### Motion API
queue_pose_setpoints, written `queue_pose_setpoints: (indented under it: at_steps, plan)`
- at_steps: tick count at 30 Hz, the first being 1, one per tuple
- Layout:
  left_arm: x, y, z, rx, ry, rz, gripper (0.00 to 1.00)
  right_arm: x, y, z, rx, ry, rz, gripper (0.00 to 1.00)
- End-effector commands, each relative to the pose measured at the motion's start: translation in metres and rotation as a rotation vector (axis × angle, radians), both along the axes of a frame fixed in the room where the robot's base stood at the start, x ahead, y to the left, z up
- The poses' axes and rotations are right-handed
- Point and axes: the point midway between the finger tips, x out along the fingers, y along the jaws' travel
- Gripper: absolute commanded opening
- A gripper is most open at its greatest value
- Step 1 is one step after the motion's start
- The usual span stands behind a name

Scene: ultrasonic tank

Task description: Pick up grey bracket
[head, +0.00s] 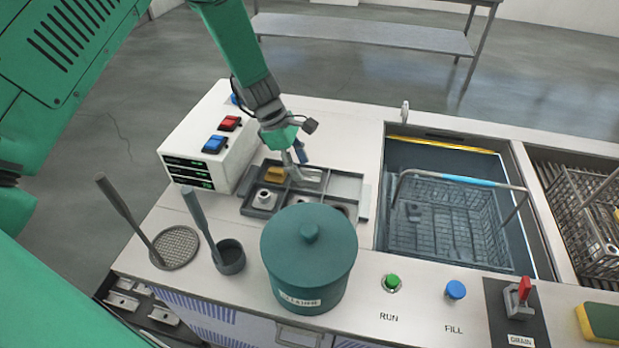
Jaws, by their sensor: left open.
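A grey parts tray (362,191) with several compartments sits on the white counter. A light grey metal piece (311,178), which looks like the grey bracket, lies in a back compartment near the middle of the tray. My left gripper (298,160) points down right over that compartment, its fingers open and very close to the piece. I cannot tell whether they touch it. The fingers partly cover the piece. My right gripper is not in view.
A yellow piece (272,175) and a grey fitting (265,198) lie in neighbouring compartments. A teal lidded pot (309,262) stands in front of the tray and hides part of it. A control box (200,150) is at left; a tank with a wire basket (445,225) is at right.

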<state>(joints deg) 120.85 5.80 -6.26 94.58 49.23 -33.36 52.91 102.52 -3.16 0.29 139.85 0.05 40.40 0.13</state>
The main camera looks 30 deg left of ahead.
Motion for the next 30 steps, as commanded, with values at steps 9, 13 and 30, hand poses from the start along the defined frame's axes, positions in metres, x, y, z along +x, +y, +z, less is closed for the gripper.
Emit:
queue_pose_setpoints:
  at_steps: [9, 13, 30]
  plan:
    - [0.004, -0.009, -0.031, -0.003, -0.001, 0.0, 0.41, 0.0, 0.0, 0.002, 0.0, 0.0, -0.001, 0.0]
    - [0.004, -0.008, -0.031, -0.004, -0.001, 0.0, 0.41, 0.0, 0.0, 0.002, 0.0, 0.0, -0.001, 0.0]
    - [0.005, -0.01, -0.018, -0.003, -0.004, -0.001, 0.05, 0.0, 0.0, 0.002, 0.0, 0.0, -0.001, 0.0]
